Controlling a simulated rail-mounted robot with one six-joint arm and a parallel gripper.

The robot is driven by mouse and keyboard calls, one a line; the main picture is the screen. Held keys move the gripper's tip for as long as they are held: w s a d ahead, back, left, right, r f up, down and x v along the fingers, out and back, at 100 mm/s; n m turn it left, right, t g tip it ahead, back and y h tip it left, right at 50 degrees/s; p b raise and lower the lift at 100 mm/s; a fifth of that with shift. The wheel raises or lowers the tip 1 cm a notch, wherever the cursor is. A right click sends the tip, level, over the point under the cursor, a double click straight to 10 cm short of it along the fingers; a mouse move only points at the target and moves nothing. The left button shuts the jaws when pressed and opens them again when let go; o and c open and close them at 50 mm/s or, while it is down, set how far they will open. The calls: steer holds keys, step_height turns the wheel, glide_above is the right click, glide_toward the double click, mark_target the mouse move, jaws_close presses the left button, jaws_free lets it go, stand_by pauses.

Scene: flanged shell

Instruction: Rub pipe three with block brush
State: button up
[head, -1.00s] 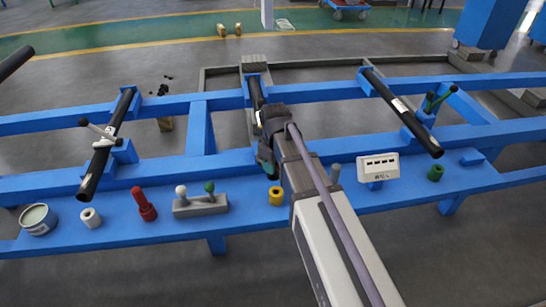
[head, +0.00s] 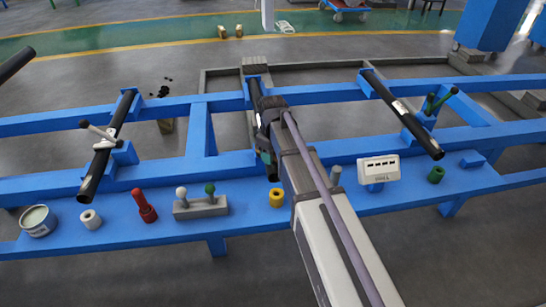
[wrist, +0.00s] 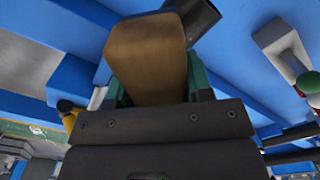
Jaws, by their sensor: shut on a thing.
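My gripper (wrist: 155,82) is shut on the block brush (wrist: 148,50), a brown block between its teal fingers in the wrist view. A dark pipe end (wrist: 205,16) shows just behind the block; whether they touch I cannot tell. Other black pipes lie on the blue frame to the left (head: 108,150) and right (head: 400,110). No pipe number is readable.
The blue frame's front shelf (head: 330,205) holds a tin (head: 38,221), a white ring (head: 91,218), a red piece (head: 144,206), a grey stand with knobs (head: 200,206), a yellow ring (head: 276,198) and a white box (head: 378,169). Clamps with handles (head: 100,130) stick up at the side pipes.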

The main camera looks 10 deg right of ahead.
steer(key=shift+w+d, duration=0.1)
steer(key=shift+w, duration=1.15)
steer(key=shift+r, duration=0.15)
step_height(320, 180, up, 6)
steer(key=p, duration=0.6)
step_height(320, 180, up, 3)
steer(key=p, duration=0.3)
steer(key=shift+f+b, duration=0.5)
steer(key=shift+f, duration=0.15)
